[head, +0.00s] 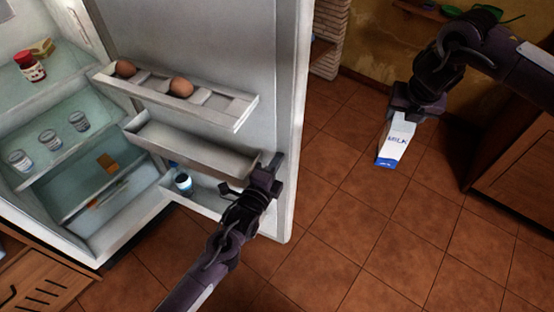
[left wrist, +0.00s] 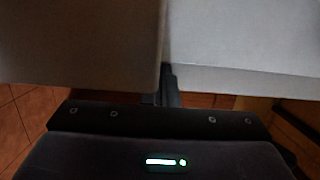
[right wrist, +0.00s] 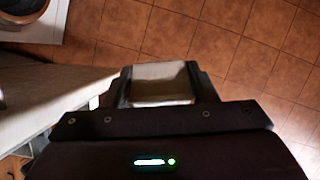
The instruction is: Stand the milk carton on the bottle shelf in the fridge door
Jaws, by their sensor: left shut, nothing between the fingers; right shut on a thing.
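The white milk carton (head: 394,143), with a blue end and MILK lettering, is held in my right gripper (head: 403,113) over the floor, to the right of the fridge door. It also shows between the fingers in the right wrist view (right wrist: 160,82). The fridge door (head: 288,110) stands open.
Brown eggs (head: 181,87) sit in the top door rack (head: 240,112); the middle door shelf (head: 190,147) looks empty. Wooden cabinets (head: 518,170) stand at right. Tiled floor between is clear.

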